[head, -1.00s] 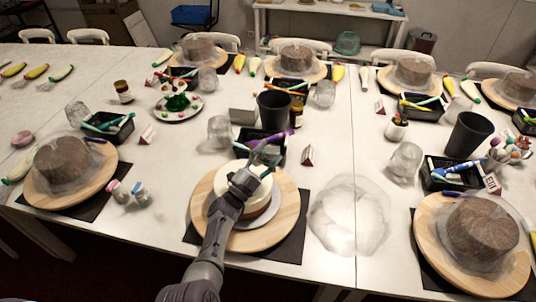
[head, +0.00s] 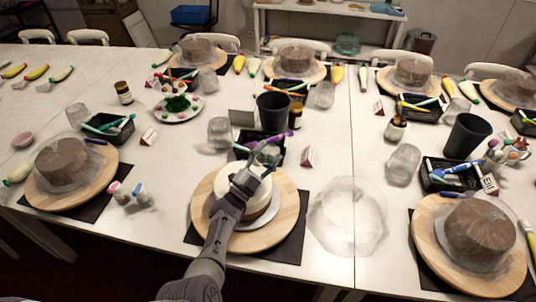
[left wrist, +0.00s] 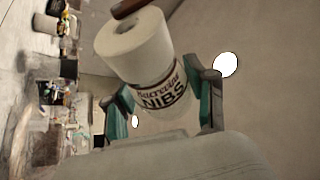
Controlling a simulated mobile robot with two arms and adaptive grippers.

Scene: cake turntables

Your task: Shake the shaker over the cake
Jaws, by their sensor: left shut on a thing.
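My left gripper (head: 258,164) is over the white cake (head: 262,197) in the head view. The cake sits on a round wooden turntable (head: 285,222), partly covered by my arm. In the head view the shaker cannot be made out behind the gripper. My right gripper is not in view.
Behind the cake are a black basket (head: 270,157) and a dark cup (head: 273,111). Crumpled clear wrap (head: 346,215) lies to the right.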

